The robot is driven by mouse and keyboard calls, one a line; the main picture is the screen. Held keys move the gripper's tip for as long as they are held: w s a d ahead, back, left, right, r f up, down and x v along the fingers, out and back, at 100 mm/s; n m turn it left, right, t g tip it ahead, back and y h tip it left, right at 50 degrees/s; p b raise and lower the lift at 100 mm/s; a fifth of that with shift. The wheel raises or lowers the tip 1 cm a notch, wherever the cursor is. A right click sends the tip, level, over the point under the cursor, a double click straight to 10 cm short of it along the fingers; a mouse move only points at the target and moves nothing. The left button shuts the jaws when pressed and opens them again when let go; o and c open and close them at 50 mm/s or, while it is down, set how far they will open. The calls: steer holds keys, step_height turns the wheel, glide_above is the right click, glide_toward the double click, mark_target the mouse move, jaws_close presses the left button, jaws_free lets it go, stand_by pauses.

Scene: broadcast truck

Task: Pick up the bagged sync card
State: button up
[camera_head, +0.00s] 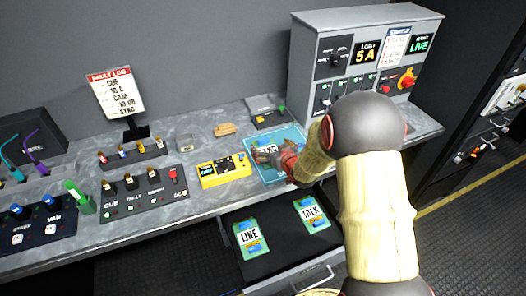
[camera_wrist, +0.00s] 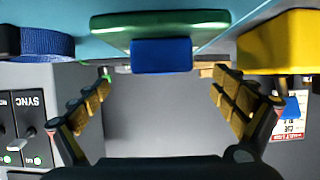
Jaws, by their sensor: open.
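A light blue mat (camera_head: 290,134) lies on the counter in the head view. A card with a white label (camera_head: 267,148) sits on it, partly hidden by my gripper (camera_head: 277,158), so its word cannot be read whole. In the wrist view, a green card (camera_wrist: 115,22) with a blue block (camera_wrist: 161,55) lies against the blue mat (camera_wrist: 60,12). My gripper (camera_wrist: 160,82) is open and empty there. Its fingers stand to either side, and the card's blue block lies above the gap between them in the picture, with no grip on it.
A yellow box (camera_head: 224,170) stands left of the mat; it also shows close by in the wrist view (camera_wrist: 285,42). A grey console (camera_head: 345,60) stands behind right. An open drawer below holds bagged LINE (camera_head: 250,238) and TALK (camera_head: 312,213) cards.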

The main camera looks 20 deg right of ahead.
mark_target(264, 140)
steer(key=b+x, duration=0.2)
steer(key=x, duration=0.4)
steer(key=shift+w+a+r, duration=0.15)
steer(key=shift+c, duration=1.2)
steer(key=c, duration=1.6)
